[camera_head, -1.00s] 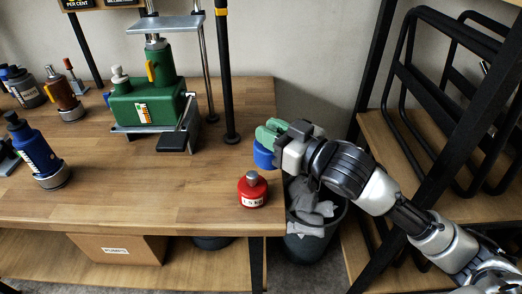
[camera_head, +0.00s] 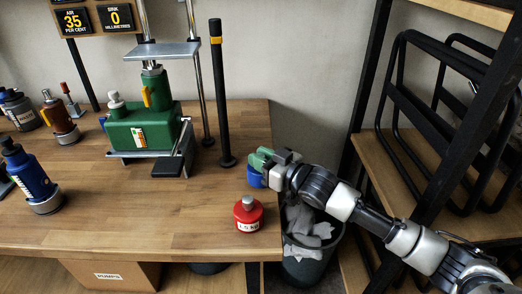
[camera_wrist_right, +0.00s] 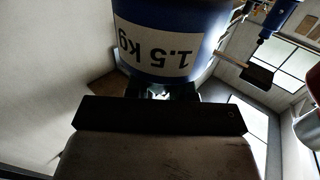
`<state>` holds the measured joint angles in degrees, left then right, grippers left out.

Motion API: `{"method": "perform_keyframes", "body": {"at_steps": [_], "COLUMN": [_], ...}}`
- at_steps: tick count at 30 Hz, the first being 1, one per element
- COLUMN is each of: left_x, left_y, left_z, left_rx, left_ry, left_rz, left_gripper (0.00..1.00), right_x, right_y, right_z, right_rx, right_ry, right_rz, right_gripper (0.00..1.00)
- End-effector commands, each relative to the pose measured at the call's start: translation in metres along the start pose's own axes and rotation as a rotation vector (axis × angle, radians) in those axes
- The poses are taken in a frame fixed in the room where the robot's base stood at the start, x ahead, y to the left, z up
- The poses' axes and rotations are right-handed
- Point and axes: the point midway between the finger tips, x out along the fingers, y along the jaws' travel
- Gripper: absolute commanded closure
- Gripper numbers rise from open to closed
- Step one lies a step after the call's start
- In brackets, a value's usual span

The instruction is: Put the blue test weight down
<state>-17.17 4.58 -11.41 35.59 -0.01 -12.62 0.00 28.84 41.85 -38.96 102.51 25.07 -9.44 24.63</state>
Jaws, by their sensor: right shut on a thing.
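The blue test weight (camera_head: 255,178) is in my right gripper (camera_head: 262,165), at the right edge of the wooden workbench (camera_head: 200,232). It fills the top of the right wrist view (camera_wrist_right: 172,35), where its white label reads 1.5 kg upside down. My right gripper is shut on it; green fingers cover its upper part in the head view. I cannot tell whether the weight touches the bench. A red weight (camera_head: 249,214) stands upright on the bench, just in front of the blue one. My left gripper is not in view.
A green hydraulic press (camera_head: 143,128) stands behind on the bench, with a black post (camera_head: 222,100) beside it. Blue and brown bottle-like jacks (camera_head: 30,175) stand at left. A bin (camera_head: 305,262) is below the bench's right edge. Bare bench lies left of the red weight.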

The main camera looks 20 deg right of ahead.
Motion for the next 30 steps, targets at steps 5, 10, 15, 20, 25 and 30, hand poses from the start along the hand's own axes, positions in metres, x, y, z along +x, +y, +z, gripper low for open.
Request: {"method": "perform_keyframes", "body": {"at_steps": [5,10,15,20,25,30], "left_x": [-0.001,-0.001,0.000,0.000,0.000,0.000], "left_y": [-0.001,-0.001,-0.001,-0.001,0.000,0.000], "left_z": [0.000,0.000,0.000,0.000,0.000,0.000], "left_rx": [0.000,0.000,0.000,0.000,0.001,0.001], "left_ry": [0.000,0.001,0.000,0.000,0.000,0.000], "left_rz": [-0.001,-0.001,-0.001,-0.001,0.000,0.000], "left_gripper": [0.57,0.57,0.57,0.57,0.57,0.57], "right_x": [0.000,0.000,0.000,0.000,0.000,-0.004], "right_y": [0.000,0.000,0.000,0.000,0.000,0.001], "right_z": [0.010,0.009,0.017,0.017,0.017,0.016], "right_rx": [-0.002,-0.003,0.000,0.000,0.000,0.000], "right_ry": [0.013,0.014,0.001,0.000,0.000,-0.001], "right_rz": [-0.001,-0.002,0.000,0.000,0.000,0.001], "right_gripper": [1.00,1.00,0.73,0.51,0.51,0.51]}}
